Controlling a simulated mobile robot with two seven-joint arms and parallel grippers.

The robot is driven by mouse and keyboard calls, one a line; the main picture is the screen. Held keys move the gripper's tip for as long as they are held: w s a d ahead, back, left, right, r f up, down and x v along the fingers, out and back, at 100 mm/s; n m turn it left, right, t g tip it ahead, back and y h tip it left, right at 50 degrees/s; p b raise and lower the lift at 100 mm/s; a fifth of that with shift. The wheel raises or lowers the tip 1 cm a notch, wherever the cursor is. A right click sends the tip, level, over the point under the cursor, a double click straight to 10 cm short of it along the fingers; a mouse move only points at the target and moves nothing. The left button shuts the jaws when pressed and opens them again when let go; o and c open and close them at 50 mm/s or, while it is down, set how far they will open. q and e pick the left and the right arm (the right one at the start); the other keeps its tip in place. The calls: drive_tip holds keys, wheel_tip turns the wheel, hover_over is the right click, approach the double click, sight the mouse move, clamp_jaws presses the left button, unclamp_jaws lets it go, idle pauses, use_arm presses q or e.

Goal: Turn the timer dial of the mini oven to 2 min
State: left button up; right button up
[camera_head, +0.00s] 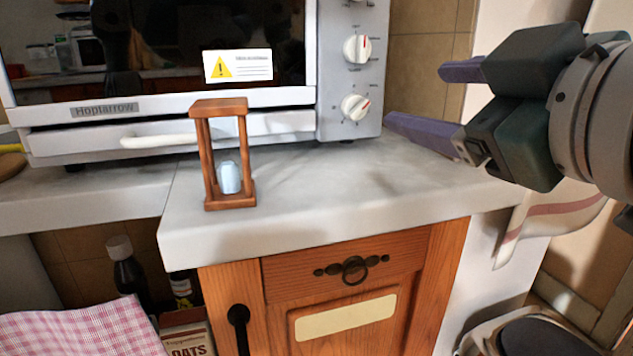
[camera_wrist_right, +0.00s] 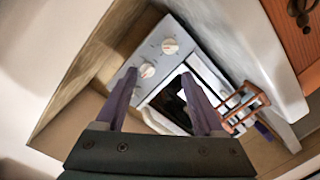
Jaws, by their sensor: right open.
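The mini oven (camera_head: 160,130) stands on the counter, its silver control panel on the right side. The panel has a lower white dial (camera_head: 355,107), a middle white dial (camera_head: 357,48) and a third cut by the top edge. Their markings are too small to read, so I cannot tell which is the timer. The lower dial (camera_wrist_right: 169,46) and middle dial (camera_wrist_right: 147,70) also show in the right wrist view. My right gripper (camera_head: 413,95) is open and empty, right of the panel and apart from the dials. Its fingers (camera_wrist_right: 158,73) point toward the panel. My left gripper is not in view.
A wooden hourglass (camera_head: 205,155) stands on the counter (camera_head: 330,185) in front of the oven. The counter right of it is clear. Below are a wooden cabinet (camera_head: 400,260), a dark bottle (camera_head: 128,275) and a checked cloth (camera_head: 85,330). A striped towel (camera_head: 560,212) hangs at the right.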

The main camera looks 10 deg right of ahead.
sight(360, 108)
drive_tip(key=shift+n+t+y, duration=0.4)
drive_tip(key=shift+n+t, duration=0.1)
drive_tip(key=f+b, duration=0.1)
drive_tip(key=w+f+b, duration=0.1)
drive_tip(key=a+f+b, duration=0.1)
drive_tip(key=shift+w+f+b, duration=0.25)
drive_tip(key=shift+f+b, duration=0.05)
drive_tip(key=shift+b, duration=0.1)
drive_tip(key=shift+w+a+r, duration=0.1)
drive_tip(key=shift+w+a, duration=0.05)
drive_tip(key=shift+w, duration=0.25)
drive_tip(key=w, duration=0.3)
drive_tip(key=w+a+b, duration=0.1)
drive_tip(key=w, duration=0.2)
drive_tip(key=w+b, duration=0.1)
drive_tip(key=w, duration=0.2)
drive_tip(key=shift+a, duration=0.4)
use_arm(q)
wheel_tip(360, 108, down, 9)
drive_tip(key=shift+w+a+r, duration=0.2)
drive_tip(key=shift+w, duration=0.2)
use_arm(e)
drive_tip(key=shift+c, duration=0.3)
clamp_jaws()
